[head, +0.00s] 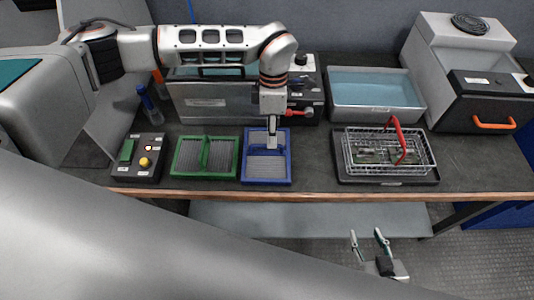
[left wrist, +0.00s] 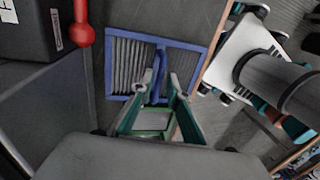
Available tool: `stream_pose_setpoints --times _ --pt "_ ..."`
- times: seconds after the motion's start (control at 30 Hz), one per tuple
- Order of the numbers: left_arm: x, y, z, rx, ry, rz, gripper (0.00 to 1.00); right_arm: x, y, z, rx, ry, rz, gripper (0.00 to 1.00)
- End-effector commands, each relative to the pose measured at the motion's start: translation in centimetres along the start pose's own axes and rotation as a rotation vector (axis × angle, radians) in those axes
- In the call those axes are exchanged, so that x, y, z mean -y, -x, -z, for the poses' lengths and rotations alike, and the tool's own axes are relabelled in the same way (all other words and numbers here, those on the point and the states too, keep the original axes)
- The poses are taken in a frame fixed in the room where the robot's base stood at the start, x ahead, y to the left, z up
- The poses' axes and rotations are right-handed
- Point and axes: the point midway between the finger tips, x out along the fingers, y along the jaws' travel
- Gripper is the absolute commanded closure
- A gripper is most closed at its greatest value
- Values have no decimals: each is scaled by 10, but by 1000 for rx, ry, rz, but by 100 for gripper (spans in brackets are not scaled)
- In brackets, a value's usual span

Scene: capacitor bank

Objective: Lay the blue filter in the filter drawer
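The blue filter (head: 267,168) lies flat on the bench, a blue frame around grey pleats with a blue bar handle across its middle. In the left wrist view the blue filter (left wrist: 128,62) lies straight ahead of the fingers. My left gripper (head: 272,132) points down over it. Its fingers look apart, one on each side of the handle's line; I cannot tell whether they touch it. My right gripper (head: 369,238) is open and empty, in front of and below the bench edge. I cannot clearly make out an open filter drawer; a grey metal unit (head: 205,108) stands behind.
A green filter (head: 190,157) lies left of the blue one. A button box (head: 139,158) stands further left. A red handle (head: 300,112) projects behind my left gripper. A wire basket (head: 420,160) on a black tray and a water basin (head: 376,104) stand to the right.

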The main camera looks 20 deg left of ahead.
Motion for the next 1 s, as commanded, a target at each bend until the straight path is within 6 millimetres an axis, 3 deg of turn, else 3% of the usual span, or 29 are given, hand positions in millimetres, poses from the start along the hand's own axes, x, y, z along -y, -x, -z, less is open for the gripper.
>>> stream_pose_setpoints --times 0.13,0.3,0.53,0.63,1.0 --pt "1 -23 2 0 -1 4 84 -1 2 7 -6 1 -2 60" --pt "0 -39 2 0 -1 2 84 -2 3 9 -10 1 -3 60" --pt "0 -40 2 0 -2 1 84 -2 3 7 -7 1 -2 60" --pt "0 -40 2 0 -2 1 100 -2 3 6 -4 1 -2 60" --pt "0 -39 1 0 -2 1 100 -1 3 2 2 2 -1 60"
